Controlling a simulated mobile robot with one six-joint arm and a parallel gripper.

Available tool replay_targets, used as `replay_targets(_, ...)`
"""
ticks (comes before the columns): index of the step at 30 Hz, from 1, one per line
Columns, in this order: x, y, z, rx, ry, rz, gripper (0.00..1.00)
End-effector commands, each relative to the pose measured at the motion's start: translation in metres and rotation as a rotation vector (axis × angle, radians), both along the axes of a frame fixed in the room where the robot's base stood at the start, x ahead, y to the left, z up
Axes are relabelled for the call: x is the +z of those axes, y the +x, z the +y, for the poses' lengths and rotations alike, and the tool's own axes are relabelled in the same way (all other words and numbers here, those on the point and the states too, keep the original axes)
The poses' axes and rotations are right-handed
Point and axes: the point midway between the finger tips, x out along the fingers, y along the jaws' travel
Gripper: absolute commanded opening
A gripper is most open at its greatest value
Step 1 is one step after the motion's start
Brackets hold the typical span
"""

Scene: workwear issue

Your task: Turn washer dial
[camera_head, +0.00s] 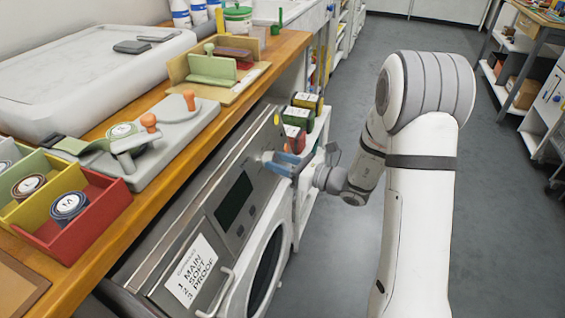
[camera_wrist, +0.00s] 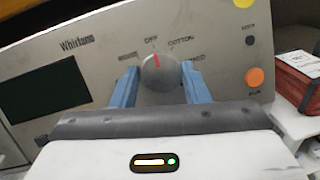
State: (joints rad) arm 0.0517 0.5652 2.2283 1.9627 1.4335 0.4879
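The washer dial (camera_wrist: 160,74) is a round grey knob on the washer's metal control panel (camera_wrist: 85,55). Its red mark points nearly straight up, towards the printed word that looks like "OFF". "COTTON" is printed to the upper right, with other labels around it. My gripper (camera_wrist: 161,70) has its blue fingers on the left and right of the dial, their tips close to its sides. I cannot tell whether they touch it. In the head view my gripper (camera_head: 283,163) reaches the far end of the panel and mostly hides the dial.
The panel also carries a dark display (camera_wrist: 44,91), a black button (camera_wrist: 250,40) and an orange button (camera_wrist: 255,77). An instruction card (camera_head: 192,270) reads "1 MAIN 2 SOFT 3 PROOF". The wooden counter (camera_head: 150,213) overhangs the washer. Boxes (camera_head: 297,120) stand beyond it.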

Motion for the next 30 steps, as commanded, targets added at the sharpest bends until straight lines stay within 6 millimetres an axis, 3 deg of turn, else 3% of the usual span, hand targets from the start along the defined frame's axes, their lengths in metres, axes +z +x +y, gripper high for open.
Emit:
replay_targets(6, -0.0002, -0.0013, 0.0010, 0.004, 0.000, 0.001, 0.19)
replay_targets(7, -0.0004, -0.0010, -0.0060, 0.002, 0.000, 0.001, 0.19)
replay_targets(17, -0.0019, -0.0012, 0.0036, 0.030, -0.021, -0.063, 0.19)
replay_targets(30, -0.0038, 0.0001, 0.0035, 0.136, -0.131, -0.368, 0.19)
